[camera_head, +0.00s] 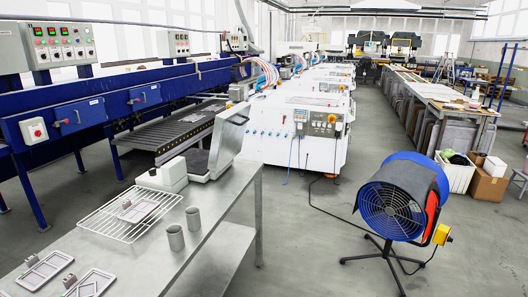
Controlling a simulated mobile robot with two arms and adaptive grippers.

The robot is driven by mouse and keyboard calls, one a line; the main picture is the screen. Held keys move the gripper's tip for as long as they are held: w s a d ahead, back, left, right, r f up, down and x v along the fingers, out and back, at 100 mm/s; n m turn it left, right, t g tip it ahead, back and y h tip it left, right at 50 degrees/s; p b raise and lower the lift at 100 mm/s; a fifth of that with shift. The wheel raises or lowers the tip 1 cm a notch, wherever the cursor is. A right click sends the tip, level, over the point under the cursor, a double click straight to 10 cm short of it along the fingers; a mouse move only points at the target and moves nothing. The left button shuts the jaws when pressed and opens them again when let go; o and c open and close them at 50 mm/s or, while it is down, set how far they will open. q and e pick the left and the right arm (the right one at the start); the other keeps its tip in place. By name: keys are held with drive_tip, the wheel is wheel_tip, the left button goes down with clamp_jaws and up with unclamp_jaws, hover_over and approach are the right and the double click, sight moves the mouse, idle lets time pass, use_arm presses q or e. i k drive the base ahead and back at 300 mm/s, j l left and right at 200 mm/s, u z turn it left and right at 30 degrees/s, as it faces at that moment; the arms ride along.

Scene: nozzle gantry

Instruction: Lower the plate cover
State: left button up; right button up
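A device with a hinged plate cover (228,141) stands at the far end of the metal table. The cover is raised, standing steeply tilted above a flat base plate (196,163). A pale grey housing (163,176) sits beside the base plate on its left. Neither of my grippers is in view, and no arm shows near the cover.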

sight(230, 124)
drive_tip(key=i+l+u, duration=0.7)
drive_tip(key=u, duration=0.25)
drive_tip(key=i+l+u, duration=0.1)
drive_tip(key=l+u, duration=0.15)
drive_tip(key=u, duration=0.2)
